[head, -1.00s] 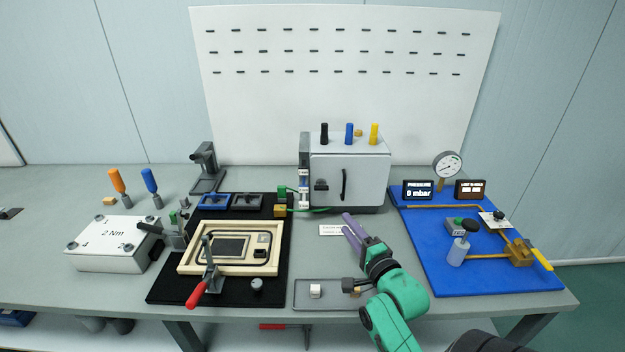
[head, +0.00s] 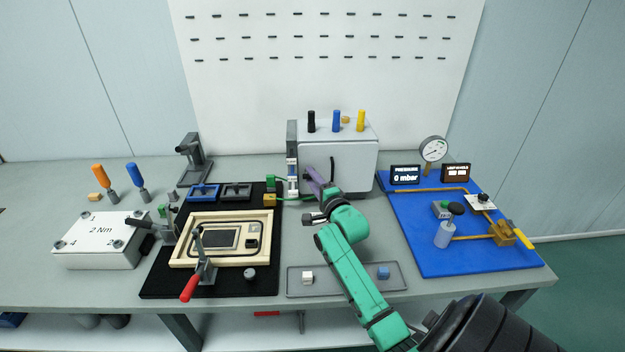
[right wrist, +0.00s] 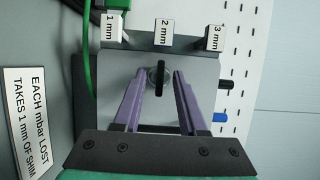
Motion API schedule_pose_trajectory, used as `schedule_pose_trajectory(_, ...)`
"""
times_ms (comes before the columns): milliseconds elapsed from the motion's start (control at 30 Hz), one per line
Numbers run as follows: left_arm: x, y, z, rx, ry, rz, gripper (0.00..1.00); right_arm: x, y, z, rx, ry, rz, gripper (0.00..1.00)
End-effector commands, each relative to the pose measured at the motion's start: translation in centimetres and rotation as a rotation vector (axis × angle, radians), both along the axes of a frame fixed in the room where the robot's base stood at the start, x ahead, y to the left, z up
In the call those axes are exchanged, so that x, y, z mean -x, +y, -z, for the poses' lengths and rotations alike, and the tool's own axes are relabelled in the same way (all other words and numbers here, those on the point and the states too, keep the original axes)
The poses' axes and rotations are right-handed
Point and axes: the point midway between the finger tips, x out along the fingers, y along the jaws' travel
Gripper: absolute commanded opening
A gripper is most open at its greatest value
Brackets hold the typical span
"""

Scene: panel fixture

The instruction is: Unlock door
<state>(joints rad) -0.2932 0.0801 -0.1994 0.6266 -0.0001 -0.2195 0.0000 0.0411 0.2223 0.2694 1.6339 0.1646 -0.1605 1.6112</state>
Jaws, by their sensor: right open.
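The light grey cabinet (head: 352,160) stands at the back middle of the bench with its door closed. Its dark vertical handle (head: 332,168) shows just above my right gripper (head: 316,182). In the right wrist view a black latch knob (right wrist: 160,77) sits on the door's face. My right gripper (right wrist: 158,90) is open, with one purple finger on each side of the knob. Gaps show between knob and fingers in that picture; whether the tips reach its depth I cannot tell. My left gripper is not in view.
Shim blocks marked in mm (right wrist: 163,36) stand along the cabinet's side, with a green cable (right wrist: 87,45) nearby. Black, blue and yellow handles (head: 336,120) stand on top. A blue board (head: 430,255) lies right, a wooden frame (head: 185,258) left, and a grey tray (head: 345,291) in front.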

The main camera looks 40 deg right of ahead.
Motion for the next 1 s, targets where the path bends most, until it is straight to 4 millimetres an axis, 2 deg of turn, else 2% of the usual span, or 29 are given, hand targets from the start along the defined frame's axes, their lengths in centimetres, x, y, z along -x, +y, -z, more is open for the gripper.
schedule_pose_trajectory(100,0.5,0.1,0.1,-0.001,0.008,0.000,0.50,0.0,0.0,0.0,0.000,0.000,0.000,0.41)
schedule_pose_trajectory(133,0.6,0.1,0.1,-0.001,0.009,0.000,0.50,0.0,0.0,0.0,0.000,0.000,0.000,0.34)
schedule_pose_trajectory(200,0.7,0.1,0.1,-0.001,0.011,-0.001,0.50,0.0,0.0,0.0,0.000,0.000,0.000,0.07)
schedule_pose_trajectory(233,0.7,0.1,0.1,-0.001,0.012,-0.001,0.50,0.0,0.0,0.0,0.000,0.000,0.000,0.00)
schedule_pose_trajectory(467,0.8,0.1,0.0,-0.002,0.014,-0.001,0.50,0.1,0.0,0.0,0.002,0.003,0.000,0.00)
schedule_pose_trajectory(667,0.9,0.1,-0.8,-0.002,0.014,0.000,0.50,0.1,0.1,-0.2,0.031,0.026,-0.001,0.00)
schedule_pose_trajectory(1000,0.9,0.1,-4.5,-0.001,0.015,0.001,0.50,0.1,0.1,-0.7,0.195,0.155,-0.001,0.00)
